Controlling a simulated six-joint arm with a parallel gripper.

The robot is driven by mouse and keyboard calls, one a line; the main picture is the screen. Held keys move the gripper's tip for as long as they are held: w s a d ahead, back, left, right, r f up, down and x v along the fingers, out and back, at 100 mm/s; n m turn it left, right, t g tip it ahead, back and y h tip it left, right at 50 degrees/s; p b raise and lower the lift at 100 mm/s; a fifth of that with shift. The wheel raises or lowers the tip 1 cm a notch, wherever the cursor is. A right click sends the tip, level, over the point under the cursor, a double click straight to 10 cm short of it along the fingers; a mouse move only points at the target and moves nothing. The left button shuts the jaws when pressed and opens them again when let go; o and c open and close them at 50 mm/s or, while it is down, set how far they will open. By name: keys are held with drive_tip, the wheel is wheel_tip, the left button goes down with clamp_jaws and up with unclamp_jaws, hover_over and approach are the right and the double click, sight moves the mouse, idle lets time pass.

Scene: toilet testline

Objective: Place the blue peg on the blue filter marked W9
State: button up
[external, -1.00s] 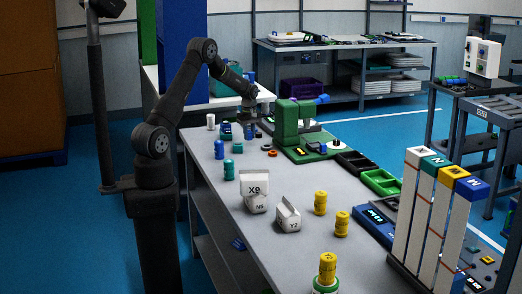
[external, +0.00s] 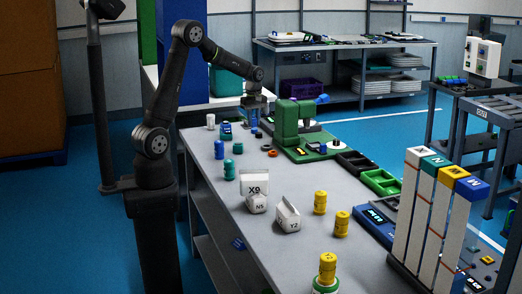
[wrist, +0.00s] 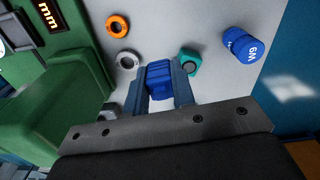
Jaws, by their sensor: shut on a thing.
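My gripper (wrist: 161,92) is shut on the blue peg (wrist: 160,76), which sits between its two fingers. In the external view my gripper (external: 252,113) holds the peg above the far end of the grey bench. The blue filter marked W9 (wrist: 243,46) is a blue cylinder with white lettering, at the upper right of the wrist view, apart from the peg. The peg's lower end is hard to make out.
A teal part (wrist: 189,62) lies between the peg and the filter. An orange ring (wrist: 117,26) and a pale ring (wrist: 127,60) lie on the bench. A green machine (external: 287,124) stands close right of my gripper. White cartons (external: 287,217) and yellow cylinders (external: 320,203) stand nearer.

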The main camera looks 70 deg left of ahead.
drive_tip(key=s+d+r+m, duration=0.1)
drive_tip(key=s+d+r, duration=0.25)
drive_tip(key=s, duration=0.35)
drive_tip(key=s+d+r+m, duration=0.1)
drive_tip(key=s+d+r, duration=0.1)
drive_tip(key=s+d, duration=0.4)
hover_over(219, 142)
drive_tip(key=f, duration=0.7)
drive_tip(key=shift+w+a+f, duration=0.1)
drive_tip(key=shift+a+f, duration=0.05)
drive_tip(key=shift+a, duration=0.1)
drive_tip(key=shift+f, duration=1.9)
drive_tip(key=shift+f, duration=0.1)
drive_tip(key=o, duration=1)
